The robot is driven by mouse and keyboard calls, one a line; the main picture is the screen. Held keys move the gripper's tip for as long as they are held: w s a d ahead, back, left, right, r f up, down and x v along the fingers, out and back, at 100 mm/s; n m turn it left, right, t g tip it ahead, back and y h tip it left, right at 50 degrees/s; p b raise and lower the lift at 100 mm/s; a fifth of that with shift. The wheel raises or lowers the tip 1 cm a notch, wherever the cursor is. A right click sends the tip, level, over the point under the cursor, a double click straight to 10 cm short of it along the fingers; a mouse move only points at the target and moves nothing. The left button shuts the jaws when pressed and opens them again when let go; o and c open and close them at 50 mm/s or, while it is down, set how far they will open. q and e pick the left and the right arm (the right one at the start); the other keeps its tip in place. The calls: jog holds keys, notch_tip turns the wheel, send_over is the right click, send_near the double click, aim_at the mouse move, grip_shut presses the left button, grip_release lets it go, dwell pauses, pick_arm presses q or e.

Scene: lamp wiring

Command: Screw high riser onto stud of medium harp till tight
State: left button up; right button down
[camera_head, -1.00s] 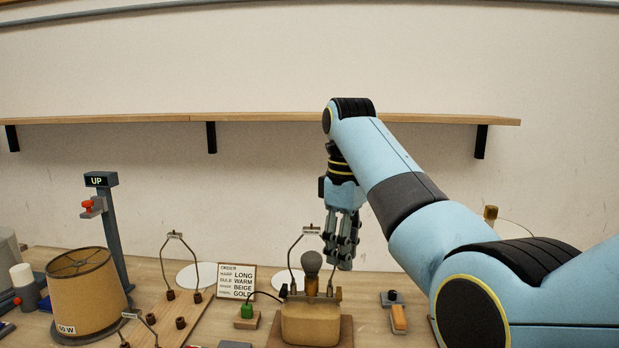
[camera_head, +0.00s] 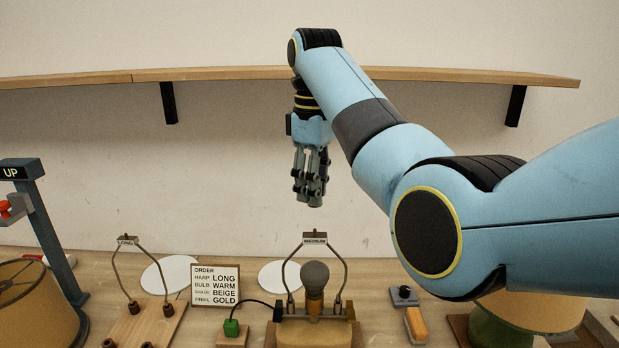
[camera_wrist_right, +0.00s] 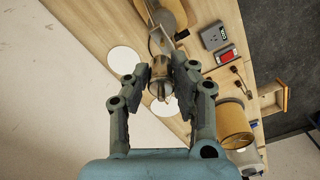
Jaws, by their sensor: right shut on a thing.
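The medium harp (camera_head: 315,238), a wire loop with a small label plate on top, stands upright around a grey bulb (camera_head: 314,275) on the lamp base (camera_head: 312,333). My right gripper (camera_head: 310,198) points down above the harp top, with a gap between them in the head view. In the right wrist view, my right gripper (camera_wrist_right: 160,78) is shut on a small brass-coloured cylinder (camera_wrist_right: 160,72), seemingly the high riser. The head view does not show this piece clearly. The stud is too small to make out. My left gripper is not in view.
A harp labelled LONG (camera_head: 117,270) stands on a wooden rack at left. A shade (camera_head: 30,310) and UP post (camera_head: 45,225) stand far left. A shelf (camera_head: 230,73) runs along the wall.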

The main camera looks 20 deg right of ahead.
jog(key=shift+s, duration=0.25)
jog(key=shift+w+f, duration=0.15)
jog(key=shift+f, duration=1.85)
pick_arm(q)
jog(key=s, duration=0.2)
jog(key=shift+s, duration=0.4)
pick_arm(e)
jog(key=shift+f, duration=0.1)
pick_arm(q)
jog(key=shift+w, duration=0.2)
pick_arm(e)
jog(key=shift+f, duration=0.5)
